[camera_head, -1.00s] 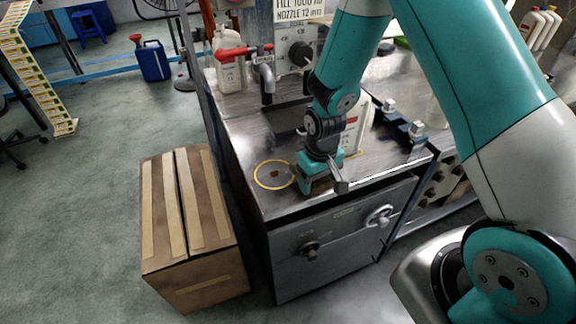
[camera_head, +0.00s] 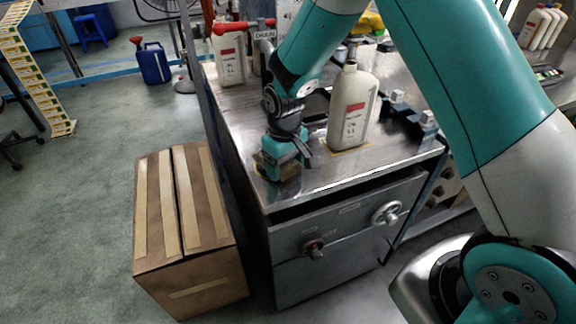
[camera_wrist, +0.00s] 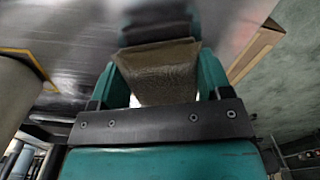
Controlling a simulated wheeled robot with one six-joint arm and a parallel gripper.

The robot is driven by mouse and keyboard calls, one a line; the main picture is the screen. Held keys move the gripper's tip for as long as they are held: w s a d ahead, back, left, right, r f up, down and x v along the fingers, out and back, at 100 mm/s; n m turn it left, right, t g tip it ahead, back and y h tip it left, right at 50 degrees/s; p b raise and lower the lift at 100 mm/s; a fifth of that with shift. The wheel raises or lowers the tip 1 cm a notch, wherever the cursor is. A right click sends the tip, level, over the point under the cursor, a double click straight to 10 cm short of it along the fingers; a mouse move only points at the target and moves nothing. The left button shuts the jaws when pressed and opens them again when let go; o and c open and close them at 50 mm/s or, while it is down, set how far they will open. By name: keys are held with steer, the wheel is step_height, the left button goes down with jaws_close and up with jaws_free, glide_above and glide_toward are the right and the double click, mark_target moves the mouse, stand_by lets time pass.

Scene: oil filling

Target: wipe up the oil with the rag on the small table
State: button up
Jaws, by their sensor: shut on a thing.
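My gripper (camera_head: 280,172) is low over the front left part of the metal worktop (camera_head: 232,112). In the wrist view my gripper (camera_wrist: 155,75) is shut on a folded brown rag (camera_wrist: 160,72), which sits between the two teal fingers. The rag is close to the shiny metal surface; I cannot tell for sure whether it touches. The oil spot and its yellow ring are not visible now; my gripper covers that part of the worktop.
A white bottle (camera_head: 353,112) stands just right of my gripper. Another white bottle (camera_head: 229,55) and a red-handled nozzle (camera_head: 262,35) are at the back. A cardboard box (camera_head: 185,215) stands on the floor to the left. Small clamps (camera_head: 427,120) are at the right.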

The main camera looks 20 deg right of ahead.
steer(key=shift+f, duration=0.5)
stand_by(0.5)
